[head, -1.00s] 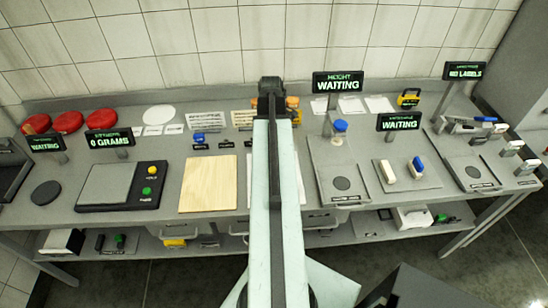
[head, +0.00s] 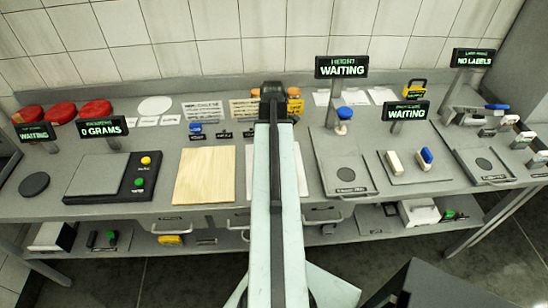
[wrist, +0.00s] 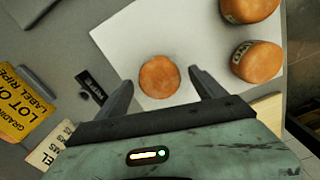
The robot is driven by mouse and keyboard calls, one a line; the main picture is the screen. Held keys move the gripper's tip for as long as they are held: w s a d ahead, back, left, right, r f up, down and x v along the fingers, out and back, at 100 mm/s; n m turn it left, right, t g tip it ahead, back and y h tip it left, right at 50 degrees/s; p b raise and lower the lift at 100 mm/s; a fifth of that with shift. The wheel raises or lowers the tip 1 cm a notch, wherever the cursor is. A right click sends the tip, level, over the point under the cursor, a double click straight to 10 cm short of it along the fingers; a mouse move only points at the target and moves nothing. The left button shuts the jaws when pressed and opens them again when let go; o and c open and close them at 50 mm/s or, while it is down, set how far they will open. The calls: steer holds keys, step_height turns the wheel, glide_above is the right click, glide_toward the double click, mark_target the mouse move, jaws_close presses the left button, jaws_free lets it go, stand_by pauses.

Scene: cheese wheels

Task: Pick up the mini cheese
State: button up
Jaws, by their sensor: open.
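A small round orange cheese (wrist: 159,76), which looks like the mini cheese, lies on a white sheet (wrist: 150,28) in the wrist view. My gripper (wrist: 161,77) is open, with one finger on either side of this cheese in the picture and gaps on both sides. I cannot tell how far above the sheet the fingertips are. Two larger orange cheeses, one at the top (wrist: 248,8) and one below it (wrist: 257,62), lie to the right. In the head view my gripper (head: 273,97) hides the small cheese; orange cheese (head: 294,99) shows just right of it.
A yellow label card (wrist: 22,105) and a black tag (wrist: 92,87) lie left of the sheet. In the head view a wooden board (head: 204,176) and a scale (head: 98,174) stand left of my arm. A station with a grey plate (head: 341,155) stands right.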

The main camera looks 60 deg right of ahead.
steer(key=shift+r, duration=0.1)
steer(key=c, duration=1.5)
